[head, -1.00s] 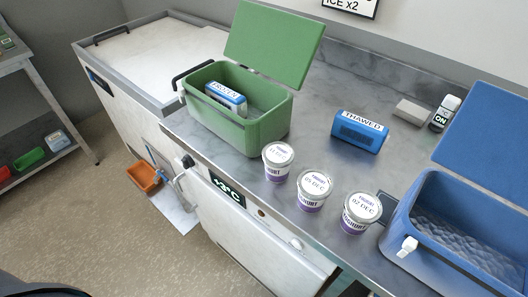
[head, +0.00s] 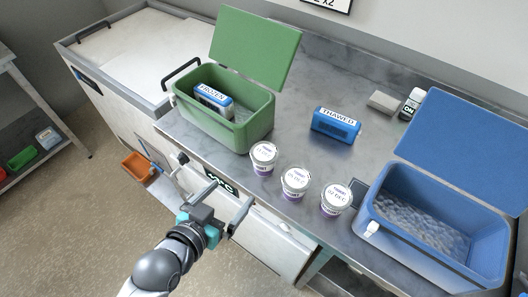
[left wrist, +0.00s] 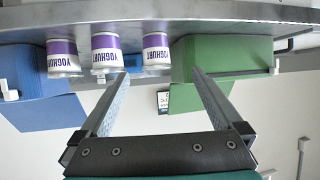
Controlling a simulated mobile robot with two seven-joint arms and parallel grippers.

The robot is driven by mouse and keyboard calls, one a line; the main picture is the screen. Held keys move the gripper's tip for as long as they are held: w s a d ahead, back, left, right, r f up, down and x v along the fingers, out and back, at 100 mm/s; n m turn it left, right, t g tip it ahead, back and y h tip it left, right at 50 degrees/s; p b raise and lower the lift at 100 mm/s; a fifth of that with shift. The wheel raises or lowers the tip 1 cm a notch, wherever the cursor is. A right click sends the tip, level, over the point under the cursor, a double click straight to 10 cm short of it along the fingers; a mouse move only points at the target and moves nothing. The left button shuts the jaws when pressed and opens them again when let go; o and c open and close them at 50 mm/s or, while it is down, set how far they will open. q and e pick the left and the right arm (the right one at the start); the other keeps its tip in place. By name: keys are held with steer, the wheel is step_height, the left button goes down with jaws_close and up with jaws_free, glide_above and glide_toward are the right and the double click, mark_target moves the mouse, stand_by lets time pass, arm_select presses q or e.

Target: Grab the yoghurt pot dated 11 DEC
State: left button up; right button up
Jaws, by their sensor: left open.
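Three white yoghurt pots with purple bands stand upright in a row along the front of the steel counter. The left pot (head: 264,158) is nearest the green box; its lid date is too small to read surely. The middle pot (head: 295,182) seems to read 05 DEC and the right pot (head: 336,199) 02 DEC. In the left wrist view, which is upside down, the left pot (left wrist: 156,52) is beside the green box, with the middle pot (left wrist: 106,52) and right pot (left wrist: 62,58) further left. My left gripper (head: 233,190) is open and empty, in front of the counter edge, short of the pots.
An open green box (head: 230,133) holds a FROZEN pack (head: 213,101). A blue THAWED pack (head: 336,125) lies behind the pots. An open blue box (head: 440,247) stands right of them. The counter front (head: 265,232) is below the gripper. An orange bin (head: 137,167) is lower left.

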arm_select(q)
step_height(320, 180, up, 4)
steer(key=b, duration=0.1)
glide_toward(265, 151)
steer(key=shift+h, duration=0.3)
steer(key=x, duration=0.8)
steer(key=shift+w+a+f, duration=0.1)
steer(key=shift+a+f, duration=0.05)
steer(key=shift+f, duration=0.05)
steer(key=shift+c, duration=0.2)
steer(key=shift+t, duration=0.3)
steer(key=c, duration=1.2)
steer(key=shift+o, duration=0.2)
steer(key=shift+r, duration=0.1)
